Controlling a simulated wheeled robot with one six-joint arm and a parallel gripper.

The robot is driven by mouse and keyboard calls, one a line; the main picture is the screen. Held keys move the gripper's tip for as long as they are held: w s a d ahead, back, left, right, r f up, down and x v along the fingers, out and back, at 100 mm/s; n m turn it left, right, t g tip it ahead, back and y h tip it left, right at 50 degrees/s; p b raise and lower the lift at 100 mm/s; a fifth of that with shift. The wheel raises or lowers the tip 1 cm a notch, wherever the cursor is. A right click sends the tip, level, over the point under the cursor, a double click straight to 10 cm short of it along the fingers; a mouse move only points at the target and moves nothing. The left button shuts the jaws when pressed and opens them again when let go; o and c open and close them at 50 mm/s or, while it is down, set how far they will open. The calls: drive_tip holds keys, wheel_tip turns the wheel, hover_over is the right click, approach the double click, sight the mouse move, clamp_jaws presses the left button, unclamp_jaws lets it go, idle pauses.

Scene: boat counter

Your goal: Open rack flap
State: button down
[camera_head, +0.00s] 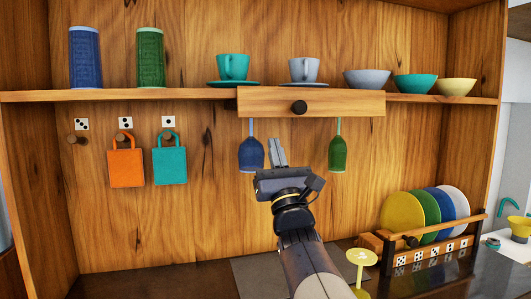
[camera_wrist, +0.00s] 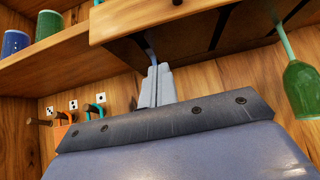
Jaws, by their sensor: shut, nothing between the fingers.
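The rack flap (camera_head: 340,103) is a wooden board with a dark round knob (camera_head: 299,107), set at the front edge of the shelf. It hangs upright, and its underside shows in the wrist view (camera_wrist: 140,18). A blue glass (camera_head: 250,153) and a green glass (camera_head: 337,153) hang upside down below it. My gripper (camera_head: 276,150) is below the flap, between the two glasses in the picture, with fingers pointing up. In the wrist view the fingers (camera_wrist: 157,84) are together and empty, below the flap's edge, and partly hide the blue glass.
The shelf (camera_head: 60,96) above holds tumblers, cups and bowls. An orange bag (camera_head: 126,167) and a teal bag (camera_head: 170,165) hang on pegs at left. A plate rack (camera_head: 440,247) stands at right, with a yellow glass (camera_head: 360,258) near my arm.

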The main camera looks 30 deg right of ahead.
wheel_tip(320, 180, up, 5)
drive_tip(key=shift+w+f+p, duration=0.1)
drive_tip(key=shift+w+p, duration=0.05)
drive_tip(key=shift+p, duration=0.9)
drive_tip(key=shift+d+g, duration=0.15)
drive_tip(key=shift+g, duration=0.25)
